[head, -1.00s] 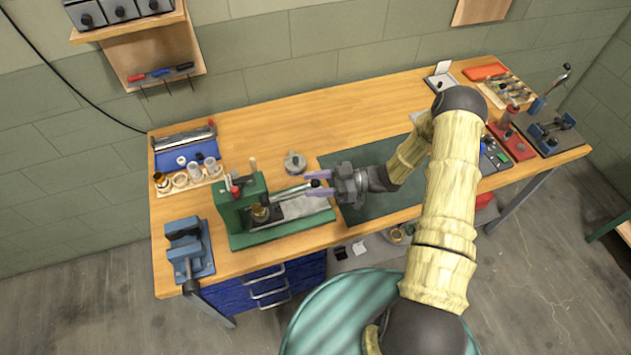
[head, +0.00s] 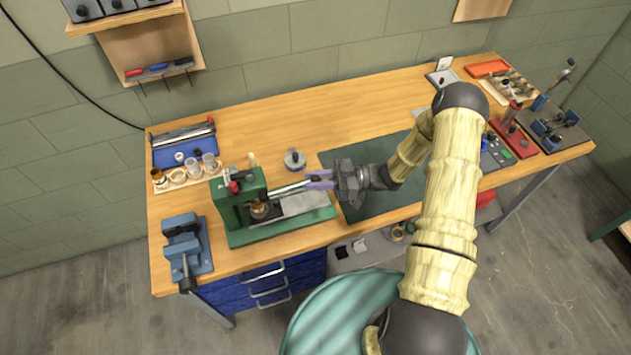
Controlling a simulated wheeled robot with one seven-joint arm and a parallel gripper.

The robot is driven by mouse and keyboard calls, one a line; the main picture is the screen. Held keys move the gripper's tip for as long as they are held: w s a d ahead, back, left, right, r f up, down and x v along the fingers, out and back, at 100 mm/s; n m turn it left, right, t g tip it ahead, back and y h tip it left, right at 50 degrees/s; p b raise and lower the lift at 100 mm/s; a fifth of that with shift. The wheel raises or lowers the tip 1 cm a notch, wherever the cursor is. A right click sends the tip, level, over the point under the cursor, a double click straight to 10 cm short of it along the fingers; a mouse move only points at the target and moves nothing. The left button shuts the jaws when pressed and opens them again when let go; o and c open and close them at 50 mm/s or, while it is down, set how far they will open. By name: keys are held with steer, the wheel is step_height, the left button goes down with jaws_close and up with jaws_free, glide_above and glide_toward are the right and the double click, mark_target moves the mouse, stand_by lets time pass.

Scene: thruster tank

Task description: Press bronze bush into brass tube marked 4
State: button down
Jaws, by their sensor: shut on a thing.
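A green press (head: 228,205) stands at the front left of the bench. A small brass-coloured piece (head: 260,209) sits upright in it under the ram; I cannot tell tube from bush there, and no number 4 is readable. A metal lever (head: 290,189) runs from the press to the right. My gripper (head: 314,180) is shut on the lever's outer end, and its purple fingers hide the knob. A wooden rack (head: 196,180) at the left holds several rings and tubes, with a brass-coloured one (head: 158,177) at its left end.
A blue vise (head: 185,250) stands at the front left corner. A round grey part (head: 294,160) sits behind the lever. A blue tray (head: 184,150) lies at the back left. A dark green mat (head: 365,200) lies under my gripper. The back middle of the bench is clear.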

steer(key=c, duration=1.2)
jaws_free()
steer(key=shift+c, duration=0.2)
steer(key=d+b, duration=0.7)
steer(key=d, duration=1)
steer(key=shift+w+d+f, duration=0.2)
steer(key=shift+w+f, duration=0.15)
steer(key=shift+f, duration=0.05)
